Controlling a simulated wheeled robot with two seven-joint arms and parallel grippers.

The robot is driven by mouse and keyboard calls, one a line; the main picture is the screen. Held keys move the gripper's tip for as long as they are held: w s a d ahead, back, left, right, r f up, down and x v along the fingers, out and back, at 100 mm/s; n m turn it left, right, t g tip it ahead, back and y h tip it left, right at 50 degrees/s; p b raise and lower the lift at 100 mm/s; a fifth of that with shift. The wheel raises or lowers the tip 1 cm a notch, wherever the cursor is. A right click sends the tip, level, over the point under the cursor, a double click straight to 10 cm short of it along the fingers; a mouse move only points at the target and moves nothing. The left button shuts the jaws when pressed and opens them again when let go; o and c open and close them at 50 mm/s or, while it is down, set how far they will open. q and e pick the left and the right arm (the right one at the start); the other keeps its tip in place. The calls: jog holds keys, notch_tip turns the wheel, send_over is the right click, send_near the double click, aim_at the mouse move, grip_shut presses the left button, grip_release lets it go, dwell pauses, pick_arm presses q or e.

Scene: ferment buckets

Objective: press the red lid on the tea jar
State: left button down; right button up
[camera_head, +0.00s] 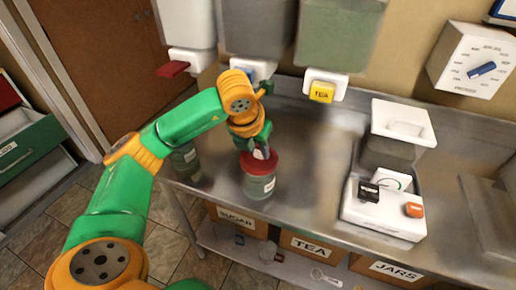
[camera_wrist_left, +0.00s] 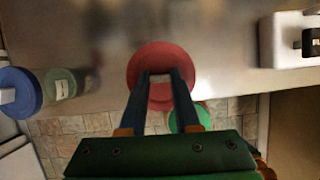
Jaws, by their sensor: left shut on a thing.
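The tea jar (camera_head: 259,188) is a clear jar with greenish contents and a white label, standing upright near the counter's front edge. The red lid (camera_head: 270,164) is over its mouth; I cannot tell whether it sits fully down. In the left wrist view the round red lid (camera_wrist_left: 153,58) hides the jar below it. My left gripper (camera_head: 262,153) reaches down from above, shut on the red lid at its pale middle part. Its two dark fingers (camera_wrist_left: 159,78) show in the left wrist view. My right gripper is not in view.
Another jar (camera_head: 186,161) stands left of the tea jar. A white scale-like device (camera_head: 384,219) stands to the right. Dispensers hang above, one with a yellow TEA tag (camera_head: 322,92). Boxes labelled TEA (camera_head: 311,246) and JARS sit on the lower shelf. The counter behind the jar is bare.

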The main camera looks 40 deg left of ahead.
pick_arm(q)
jog(key=shift+c, duration=0.3)
grip_release()
notch_tip(320, 180, up, 7)
jog(key=p, duration=0.5)
jog(key=shift+p, duration=0.3)
grip_shut()
dwell(0.4)
jog(key=shift+f, duration=0.15)
dwell(1.1)
